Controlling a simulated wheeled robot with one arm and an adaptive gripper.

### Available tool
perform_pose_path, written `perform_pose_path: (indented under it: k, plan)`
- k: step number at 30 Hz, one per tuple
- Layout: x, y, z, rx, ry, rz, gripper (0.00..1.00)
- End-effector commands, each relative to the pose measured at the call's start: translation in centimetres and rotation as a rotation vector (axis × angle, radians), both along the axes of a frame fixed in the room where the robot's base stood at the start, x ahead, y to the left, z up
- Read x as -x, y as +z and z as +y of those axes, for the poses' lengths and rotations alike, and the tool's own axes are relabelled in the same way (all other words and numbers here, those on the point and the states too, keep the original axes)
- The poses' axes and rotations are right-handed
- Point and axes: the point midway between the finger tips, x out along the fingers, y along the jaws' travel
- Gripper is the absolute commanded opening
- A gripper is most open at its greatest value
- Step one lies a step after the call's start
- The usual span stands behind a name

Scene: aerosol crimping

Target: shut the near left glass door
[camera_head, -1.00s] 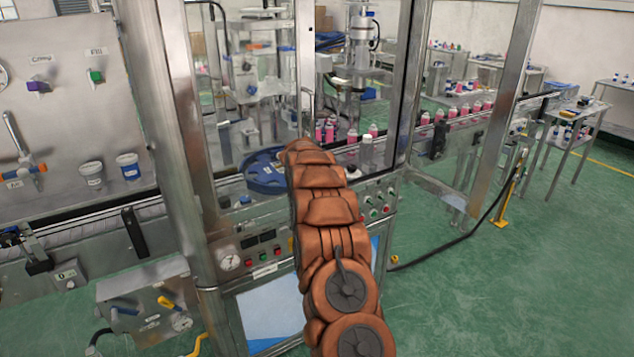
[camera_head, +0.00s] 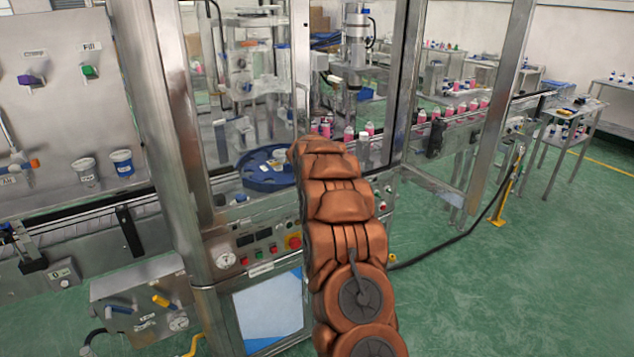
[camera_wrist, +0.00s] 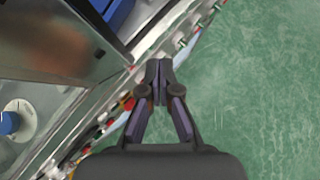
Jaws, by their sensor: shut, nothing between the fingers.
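The near left glass door (camera_head: 245,85) is a clear pane with a metal stile (camera_head: 301,60) and a handle at its right edge, beside the thick left post of the machine enclosure. The head view does not show clearly how far it stands open. In the wrist view a metal-edged pane (camera_wrist: 50,40) with an orange-brown reflection fills the upper left, probably this door. My gripper (camera_wrist: 158,70) is shut and empty, just right of that pane's corner, apart from it, by the machine's front edge. In the head view my arm hides the gripper.
A blue turntable (camera_head: 265,170) sits inside the enclosure. Below is a control panel with a gauge (camera_head: 225,260) and a red button (camera_head: 294,241). Pink-bodied cans stand along the conveyor (camera_head: 440,127) to the right. Green floor (camera_head: 500,290) is open at right front.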

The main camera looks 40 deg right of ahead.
Motion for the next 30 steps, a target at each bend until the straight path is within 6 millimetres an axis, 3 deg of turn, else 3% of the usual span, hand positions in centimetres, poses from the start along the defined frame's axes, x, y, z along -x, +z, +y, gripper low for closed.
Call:
perform_pose_path:
  k: [21, 30]
  plan:
    - [5.1, 5.7, 0.9, 0.002, 0.006, -0.007, 0.00]
    - [6.1, 6.6, 1.0, 0.001, 0.005, -0.004, 0.00]
